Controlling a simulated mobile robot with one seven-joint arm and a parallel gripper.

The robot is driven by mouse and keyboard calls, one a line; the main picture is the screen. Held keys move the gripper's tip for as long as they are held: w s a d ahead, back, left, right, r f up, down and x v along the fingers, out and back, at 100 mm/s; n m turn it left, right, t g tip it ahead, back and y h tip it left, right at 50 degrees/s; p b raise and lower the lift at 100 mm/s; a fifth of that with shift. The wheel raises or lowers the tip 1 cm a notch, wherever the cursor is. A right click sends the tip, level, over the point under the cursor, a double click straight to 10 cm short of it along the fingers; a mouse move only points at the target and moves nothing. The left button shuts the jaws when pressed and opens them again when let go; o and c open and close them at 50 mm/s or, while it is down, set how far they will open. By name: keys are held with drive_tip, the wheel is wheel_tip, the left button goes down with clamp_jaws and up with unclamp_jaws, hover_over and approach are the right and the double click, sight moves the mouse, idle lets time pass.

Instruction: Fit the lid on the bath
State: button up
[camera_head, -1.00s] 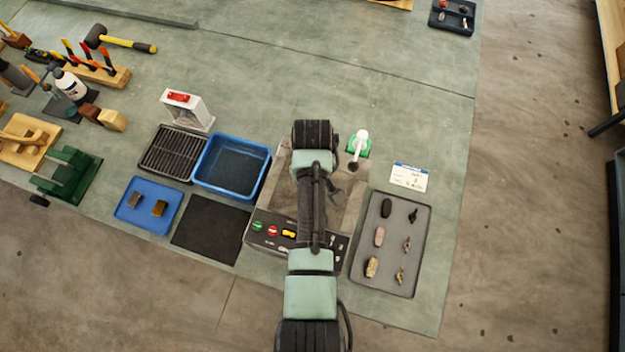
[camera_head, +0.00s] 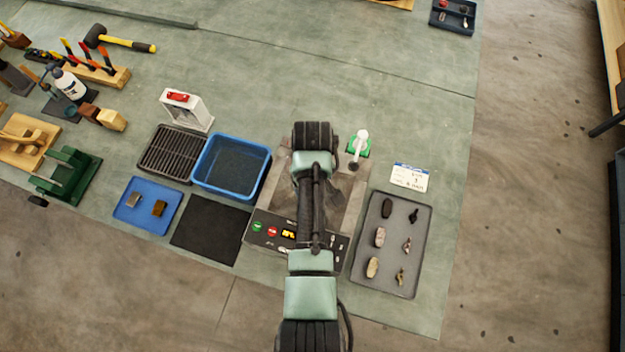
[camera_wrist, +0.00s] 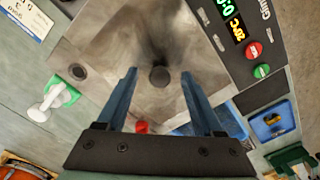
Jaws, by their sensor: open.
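The bath (camera_head: 265,238) stands on the bench under my arm, its dark control panel with green and red buttons toward the front. The panel (camera_wrist: 237,45) also shows in the wrist view, with a lit display. A steel plate that looks like the lid (camera_wrist: 112,52) lies over the bath, with a round dark knob (camera_wrist: 160,77) in its middle. I cannot tell whether the plate sits flush. My gripper (camera_wrist: 158,73) is open above it, one blue finger on each side of the knob. In the head view my arm hides the gripper.
Left of the bath are a blue tub (camera_head: 208,184), a dark rack (camera_head: 170,155), a blue tray (camera_head: 132,218) and a black mat (camera_head: 210,232). A grey tray (camera_head: 393,262) of stones lies right. A green-based white item (camera_head: 361,142) stands close behind.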

drive_tip(key=shift+r, duration=0.1)
wheel_tip(320, 180, up, 13)
idle(0.4)
